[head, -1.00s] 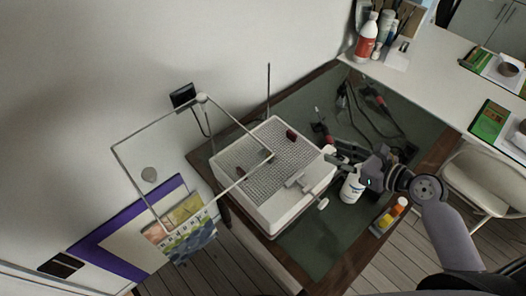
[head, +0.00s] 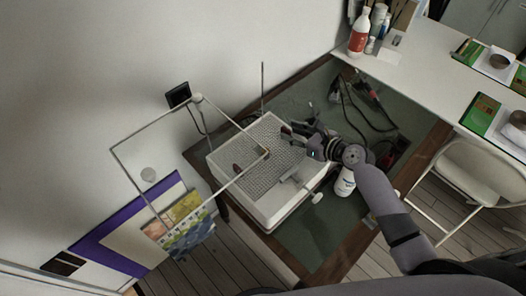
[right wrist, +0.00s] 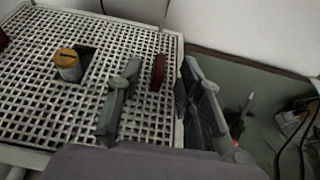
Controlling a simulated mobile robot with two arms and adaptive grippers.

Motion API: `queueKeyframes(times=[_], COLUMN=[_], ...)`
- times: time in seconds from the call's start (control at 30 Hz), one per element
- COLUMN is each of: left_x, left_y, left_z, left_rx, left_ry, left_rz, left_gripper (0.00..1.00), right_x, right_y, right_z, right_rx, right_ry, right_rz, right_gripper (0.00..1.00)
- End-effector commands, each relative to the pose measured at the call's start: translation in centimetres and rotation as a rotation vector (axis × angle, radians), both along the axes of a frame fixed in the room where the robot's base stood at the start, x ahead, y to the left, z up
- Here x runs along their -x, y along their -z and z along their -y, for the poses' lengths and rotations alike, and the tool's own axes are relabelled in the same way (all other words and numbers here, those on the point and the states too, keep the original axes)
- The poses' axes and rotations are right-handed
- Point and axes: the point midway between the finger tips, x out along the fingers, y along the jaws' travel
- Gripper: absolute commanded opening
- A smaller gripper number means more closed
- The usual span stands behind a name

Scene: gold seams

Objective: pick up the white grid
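The white grid (head: 262,134) lies flat on top of the white box-shaped machine (head: 284,212) on the table. In the right wrist view the grid (right wrist: 135,33) fills the left half, with a square hole in it. My right gripper (head: 287,131) is at the grid's right edge. In the right wrist view the gripper (right wrist: 160,88) is open, one finger above the grid and the other beyond its right edge. A dark red piece (right wrist: 158,72) on the grid shows between the fingers. I cannot tell whether the fingers touch the grid. My left gripper is out of view.
A brass-topped post (right wrist: 68,65) stands in the square hole. A thin metal frame (head: 147,123) reaches over the machine's left side. A white bottle (head: 345,181) stands right of the machine, near my right arm. Dark cables (head: 372,112) lie behind on the green tabletop.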

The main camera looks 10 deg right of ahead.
Motion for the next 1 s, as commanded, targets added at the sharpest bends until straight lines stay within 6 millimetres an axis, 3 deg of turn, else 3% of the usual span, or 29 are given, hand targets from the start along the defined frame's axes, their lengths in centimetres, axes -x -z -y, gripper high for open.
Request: queueKeyframes(times=[0.3, 0.8, 1.0], left_x=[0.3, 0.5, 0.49], left_y=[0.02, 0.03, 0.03], left_z=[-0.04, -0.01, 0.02], left_rx=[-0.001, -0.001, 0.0], left_ry=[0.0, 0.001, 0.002], left_rz=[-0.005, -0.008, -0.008], left_gripper=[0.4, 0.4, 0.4], right_x=[-0.44, -0.43, -0.42], right_y=[0.27, 0.26, 0.25], right_z=[-0.28, -0.26, -0.26], right_rx=[0.001, 0.001, 0.0], right_ry=[0.001, 0.001, 0.001], right_rz=[-0.001, -0.001, 0.0], right_gripper=[0.33, 0.0, 0.0])
